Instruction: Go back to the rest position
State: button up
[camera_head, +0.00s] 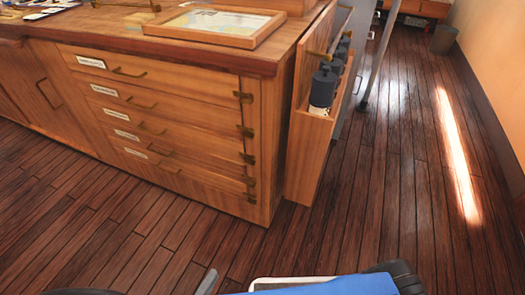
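My gripper does not show in the head view. At the bottom edge of the picture, blue and dark parts that look like my own body show, cut off by the frame. I cannot tell from this view how the arm is posed or whether anything is held.
A wooden chart cabinet (165,125) with labelled drawers, all shut, stands ahead to the left. A framed chart (215,22) lies on its top. A side rack (308,150) holds dark cylinders (323,88). Wood floor (400,190) is clear to the right; a bin (443,39) stands far back.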

jog(key=w+d+r+m+g+h, duration=0.2)
jog(key=w+d+r+m+g, duration=0.1)
jog(key=w+d+r+g, duration=0.45)
jog(key=w+d+r+m+g+h, duration=0.1)
jog(key=w+d+r+m+g, duration=0.3)
jog(key=w+r, duration=0.6)
jog(key=w+d+r+m+g+y, duration=0.1)
jog(key=d+r+g+y, duration=0.1)
jog(key=d+r, duration=0.45)
jog(key=w+d+r+m+g+y, duration=0.1)
jog(key=d+r+g+y, duration=0.2)
jog(key=d, duration=0.6)
jog(key=s+d+r+m+t+y, duration=0.2)
jog(key=s+d+r, duration=0.2)
jog(key=d+r, duration=0.3)
jog(key=s+d+r+m+t+y, duration=0.2)
jog(key=d+r, duration=0.4)
jog(key=d, duration=0.5)
jog(key=shift+s+d+r+t+y, duration=0.5)
jog(key=shift+s+y, duration=0.3)
jog(key=shift+s, duration=0.5)
jog(key=shift+a+f, duration=0.1)
jog(key=shift+a, duration=0.05)
